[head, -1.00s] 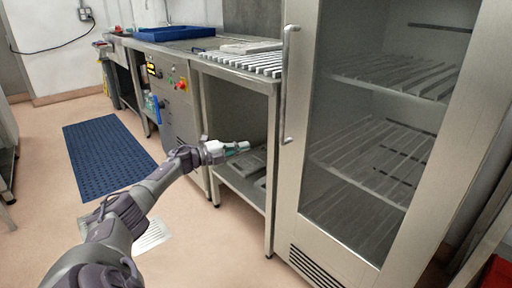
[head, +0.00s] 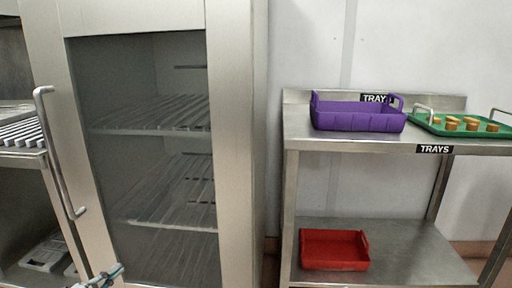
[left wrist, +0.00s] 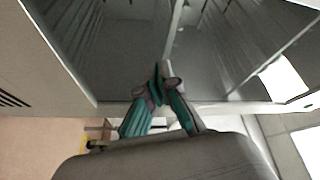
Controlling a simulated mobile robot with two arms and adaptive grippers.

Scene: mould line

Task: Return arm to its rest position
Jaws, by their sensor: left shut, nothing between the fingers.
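My left gripper (head: 108,276) shows only in part at the bottom edge of the head view, in front of the tall steel cabinet (head: 236,150) with the glass door. In the left wrist view my left gripper (left wrist: 160,80) has its teal fingers together at the tips, with nothing between them. Behind the fingers in that view is a dark glazed surface with a pale frame. The rest of my left arm is out of the head view. My right gripper is not in view.
A steel rack (head: 300,160) stands right of the cabinet. Its top holds a purple tray (head: 358,122) and a green tray (head: 425,122) with several tan round pieces. A red tray (head: 334,265) is on its lower shelf. The cabinet's door handle (head: 58,150) sticks out at left.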

